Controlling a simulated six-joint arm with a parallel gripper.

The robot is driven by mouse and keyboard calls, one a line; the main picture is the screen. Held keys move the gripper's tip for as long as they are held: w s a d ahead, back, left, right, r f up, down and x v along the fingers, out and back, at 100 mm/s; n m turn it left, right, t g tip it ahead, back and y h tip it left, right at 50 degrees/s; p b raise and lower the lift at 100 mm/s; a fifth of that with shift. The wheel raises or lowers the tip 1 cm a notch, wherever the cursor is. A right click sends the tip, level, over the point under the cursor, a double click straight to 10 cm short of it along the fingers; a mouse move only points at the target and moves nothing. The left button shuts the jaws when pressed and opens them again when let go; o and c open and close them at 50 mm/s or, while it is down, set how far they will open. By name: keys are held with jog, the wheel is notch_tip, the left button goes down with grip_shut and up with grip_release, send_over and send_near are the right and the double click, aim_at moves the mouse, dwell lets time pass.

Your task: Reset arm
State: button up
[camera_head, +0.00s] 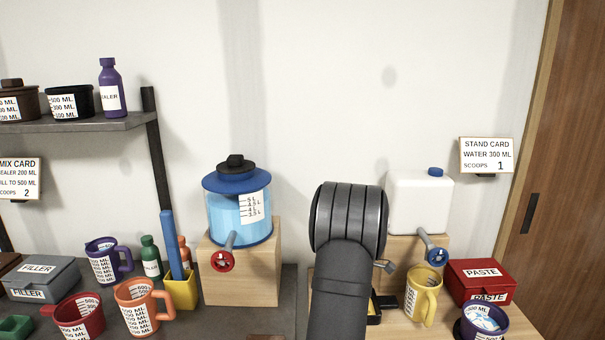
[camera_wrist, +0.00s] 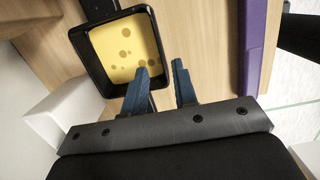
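A black square tray (camera_wrist: 88,66) with a yellow, spotted, sponge-like piece (camera_wrist: 125,47) inside lies just beyond the left finger. I cannot tell whether the finger touches the tray rim. Part of a black and yellow object (camera_head: 375,308) shows beside the arm.
Right of my arm are a white jug (camera_head: 420,203) with a tap, a yellow mug (camera_head: 422,295), a red paste box (camera_head: 481,280) and a purple mug (camera_head: 484,321). Left are a blue dispenser (camera_head: 225,208), an orange mug (camera_head: 140,305) and a yellow holder (camera_head: 181,292).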

jog(key=f, duration=0.5)
jog(key=d+f, duration=0.1)
jog(key=f, duration=0.1)
jog(key=shift+f, duration=0.2)
jog(key=shift+d, duration=0.15)
notch_tip(320, 180, up, 17)
jog(key=s+a+f+m, duration=0.2)
jog(key=a+f+m, duration=0.4)
jog(key=a+m, duration=0.2)
jog(key=s+a+f+m+g+y, duration=0.1)
jog(key=a+f+m, duration=0.4)
jog(key=a+m, duration=0.3)
jog(key=shift+s+f+g+y, duration=0.3)
jog(key=shift+s+f, duration=0.05)
jog(key=shift+s, duration=0.05)
jog(key=shift+a, duration=0.1)
dwell(1.5)
